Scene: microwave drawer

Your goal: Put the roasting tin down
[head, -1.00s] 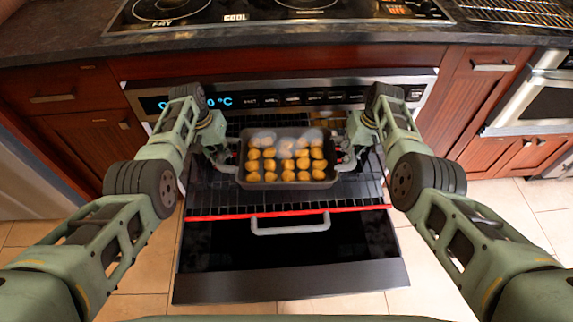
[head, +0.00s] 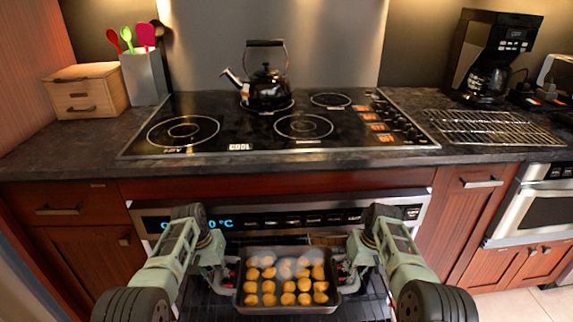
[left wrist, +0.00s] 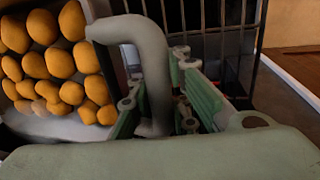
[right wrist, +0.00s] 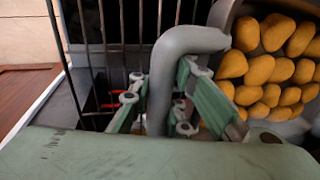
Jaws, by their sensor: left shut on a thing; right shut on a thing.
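The dark roasting tin (head: 287,309) holds rows of round golden potatoes (head: 286,278) and looks about level, in front of the oven, with faint steam over it. My left gripper (head: 228,277) is shut on the tin's left handle, a grey loop (left wrist: 150,60) in the left wrist view. My right gripper (head: 346,275) is shut on the right handle, a grey loop (right wrist: 170,75) in the right wrist view. The oven rack (head: 372,306) lies below the tin; I cannot tell whether they touch.
A wire cooling rack (head: 490,128) lies on the counter right of the hob (head: 225,125). A kettle (head: 265,88) stands on a rear burner. The front hob rings are bare; one label reads COOL. A coffee maker (head: 492,60), wooden box (head: 85,90) and utensil holder (head: 145,77) stand behind.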

